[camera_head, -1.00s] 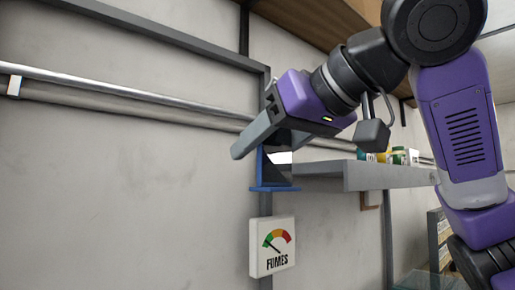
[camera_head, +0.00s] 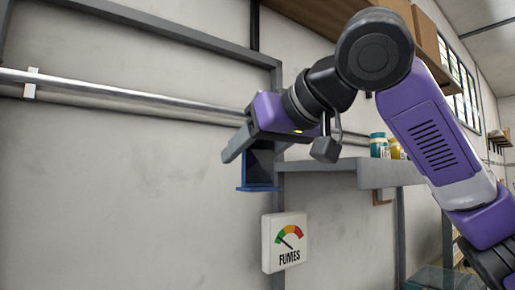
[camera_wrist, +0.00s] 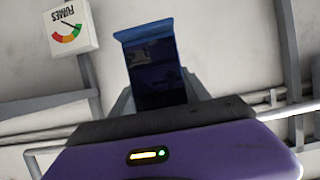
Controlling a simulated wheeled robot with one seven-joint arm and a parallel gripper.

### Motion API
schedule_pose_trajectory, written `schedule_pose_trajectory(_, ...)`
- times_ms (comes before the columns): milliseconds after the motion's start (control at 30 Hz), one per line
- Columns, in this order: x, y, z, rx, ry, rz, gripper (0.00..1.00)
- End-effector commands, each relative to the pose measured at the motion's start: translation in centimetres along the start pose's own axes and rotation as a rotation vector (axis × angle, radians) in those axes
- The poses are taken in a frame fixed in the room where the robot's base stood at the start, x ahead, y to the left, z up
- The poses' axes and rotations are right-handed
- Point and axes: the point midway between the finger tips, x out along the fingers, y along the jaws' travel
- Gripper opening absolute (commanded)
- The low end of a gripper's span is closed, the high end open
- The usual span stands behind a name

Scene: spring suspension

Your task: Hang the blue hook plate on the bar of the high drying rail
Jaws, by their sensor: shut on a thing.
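The blue hook plate (camera_head: 258,172) hangs down from my gripper (camera_head: 240,145), its dark face toward me and a brighter blue lip at its lower end. In the wrist view the plate (camera_wrist: 157,75) stands out beyond my gripper (camera_wrist: 158,105), with the lip at its far end. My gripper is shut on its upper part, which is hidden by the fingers. The bar of the high drying rail (camera_head: 130,95) is a bright metal tube running along the wall on the left.
A grey frame (camera_head: 170,32) stands around the bar. A grey shelf (camera_head: 330,175) with jars (camera_head: 379,146) lies right of the plate. A fumes sign (camera_head: 285,242) hangs below it.

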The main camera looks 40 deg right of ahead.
Motion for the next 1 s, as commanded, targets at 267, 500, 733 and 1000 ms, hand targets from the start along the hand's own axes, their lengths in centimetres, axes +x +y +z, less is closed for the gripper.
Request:
schedule_pose_trajectory(267, 1.7, 0.0, 0.2, 0.000, 0.001, 0.000, 0.05)
schedule_pose_trajectory(500, 2.2, 0.0, 1.3, 0.000, 0.001, -0.001, 0.05)
schedule_pose_trajectory(733, 2.3, 0.0, 1.6, -0.001, 0.001, 0.001, 0.05)
schedule_pose_trajectory(1000, 2.3, 0.0, 1.6, 0.000, 0.001, 0.001, 0.56)
